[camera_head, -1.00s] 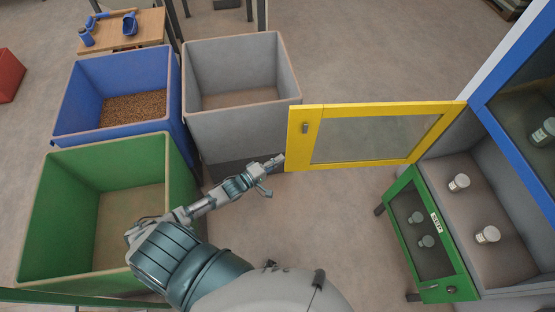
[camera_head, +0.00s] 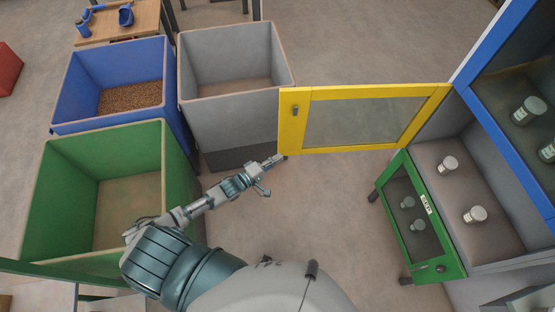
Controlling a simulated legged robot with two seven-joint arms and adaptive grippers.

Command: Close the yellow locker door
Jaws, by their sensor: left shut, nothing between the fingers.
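The yellow locker door (camera_head: 363,92) stands wide open, its glass pane in a yellow frame. It is hinged at its right end on the locker (camera_head: 480,157) and reaches left toward the grey bin. A small dark handle (camera_head: 295,110) sits near its free left edge. My left gripper (camera_head: 276,162) is shut and empty, close to the door's lower left corner. Whether it touches the door I cannot tell. My right gripper is not in view.
A green door (camera_head: 413,226) hangs open at the locker's lower part, and a blue door (camera_head: 500,75) is at upper right. White jars (camera_head: 449,163) stand inside the locker. Green (camera_head: 165,190), blue (camera_head: 170,85) and grey (camera_head: 235,105) bins are at left. Floor between is clear.

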